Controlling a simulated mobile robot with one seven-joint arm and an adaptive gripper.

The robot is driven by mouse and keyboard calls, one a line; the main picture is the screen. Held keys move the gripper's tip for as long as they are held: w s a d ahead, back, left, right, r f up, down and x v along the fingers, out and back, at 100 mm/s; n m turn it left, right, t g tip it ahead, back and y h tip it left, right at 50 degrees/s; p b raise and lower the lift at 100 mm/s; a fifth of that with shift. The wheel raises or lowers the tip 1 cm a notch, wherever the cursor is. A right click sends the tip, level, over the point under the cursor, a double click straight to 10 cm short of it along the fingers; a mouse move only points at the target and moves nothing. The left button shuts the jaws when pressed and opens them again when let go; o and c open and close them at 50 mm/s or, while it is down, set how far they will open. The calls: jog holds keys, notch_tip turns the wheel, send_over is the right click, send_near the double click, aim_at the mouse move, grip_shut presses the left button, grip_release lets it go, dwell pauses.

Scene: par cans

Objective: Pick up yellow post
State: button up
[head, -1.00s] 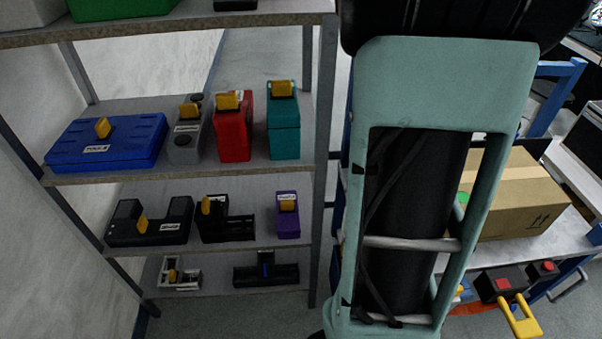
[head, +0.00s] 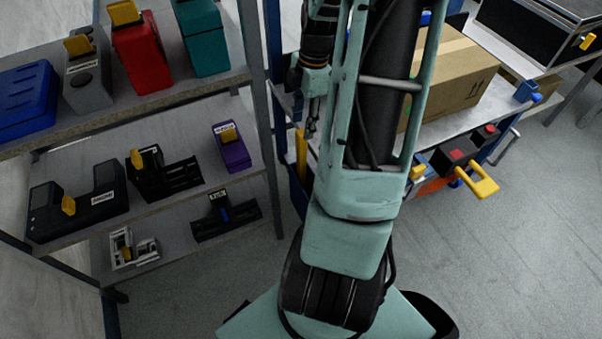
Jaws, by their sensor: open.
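A narrow upright yellow bar, which looks like the yellow post (head: 301,158), shows in the head view at the left end of the blue-framed cart, between the shelf rack and my arm. Its lower end seems to go into a dark blue holder (head: 299,194). My gripper (head: 311,124) hangs fingers down just above and slightly right of the post's top in the picture. It is open with nothing visible between its fingers. Whether it touches the post cannot be told. My arm hides part of the cart to the right.
A grey shelf rack (head: 190,108) at the left holds colored cases with yellow handles. A cardboard box (head: 452,82) sits on the cart. A black-and-red device with a yellow handle (head: 478,182) juts from the cart's front. The floor at the lower right is clear.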

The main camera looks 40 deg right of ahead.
aim_at(299, 148)
jog(key=f+b, duration=0.1)
jog(key=f, duration=0.2)
jog(key=f+b, duration=0.1)
jog(key=f, duration=0.3)
jog(key=a+f+b, duration=0.1)
jog(key=f, duration=0.2)
jog(key=shift+w+a+f, duration=0.1)
jog(key=shift+w+f, duration=0.1)
jog(key=shift+f, duration=0.1)
jog(key=shift+c, duration=0.5)
jog(key=shift+r, duration=0.1)
grip_shut()
